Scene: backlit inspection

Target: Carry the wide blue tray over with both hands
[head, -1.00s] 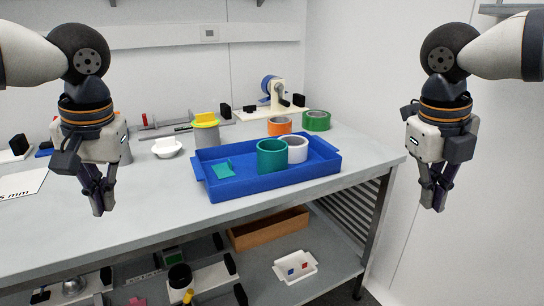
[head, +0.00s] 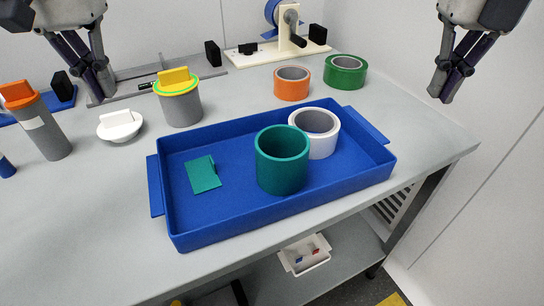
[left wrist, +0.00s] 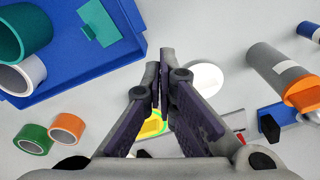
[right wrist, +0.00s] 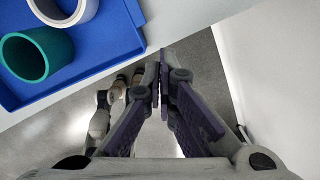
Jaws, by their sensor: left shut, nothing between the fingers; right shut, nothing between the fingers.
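The wide blue tray (head: 225,232) sits on the grey bench near its front edge, with a handle flap at each end. It holds a teal cup-like cylinder (head: 282,165), a white ring (head: 322,140) and a flat teal piece (head: 203,174). Part of the tray also shows in the left wrist view (left wrist: 75,72) and the right wrist view (right wrist: 105,45). My left gripper (head: 104,92) is shut and empty, above the bench behind the tray's left end. My right gripper (head: 440,94) is shut and empty, to the right of the tray and apart from it.
Behind the tray stand a grey canister with a yellow top (head: 182,105), an orange tape roll (head: 292,84) and a green tape roll (head: 345,72). A white bowl (head: 120,126) and an orange-capped cylinder (head: 40,125) are at left. A shelf below holds a white bin (head: 304,254).

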